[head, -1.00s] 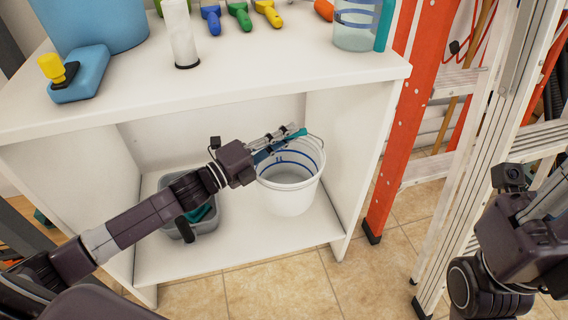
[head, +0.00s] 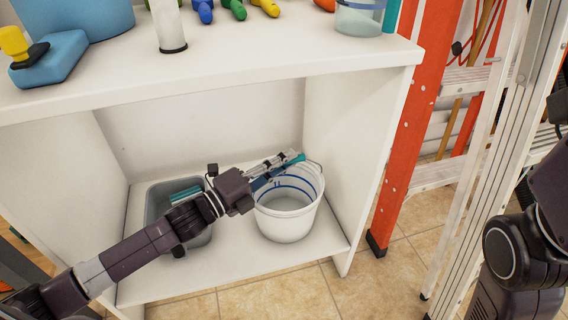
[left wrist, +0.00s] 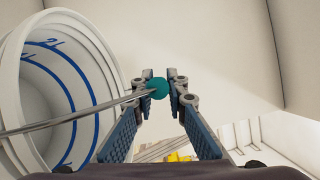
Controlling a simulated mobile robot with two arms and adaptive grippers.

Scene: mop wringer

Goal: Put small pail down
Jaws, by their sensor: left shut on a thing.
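The small pail (head: 290,222) is white with blue marks inside. It stands upright inside the lower compartment of the white cabinet, at or very close to the shelf; I cannot tell whether its base touches. My left gripper (head: 282,165) reaches over the pail's rear rim and is shut on the teal grip of its wire handle. In the left wrist view, the teal grip (left wrist: 158,88) sits between the fingertips, with the pail (left wrist: 22,110) beside them at left. My right arm shows at the right edge, but its gripper is out of the picture.
A grey bin (head: 153,212) with something teal stands left of the pail, partly behind my left arm. The cabinet top (head: 240,70) overhangs the compartment and carries bottles and tools. An orange ladder (head: 408,150) stands just right of the cabinet. Shelf (head: 225,265) in front is bare.

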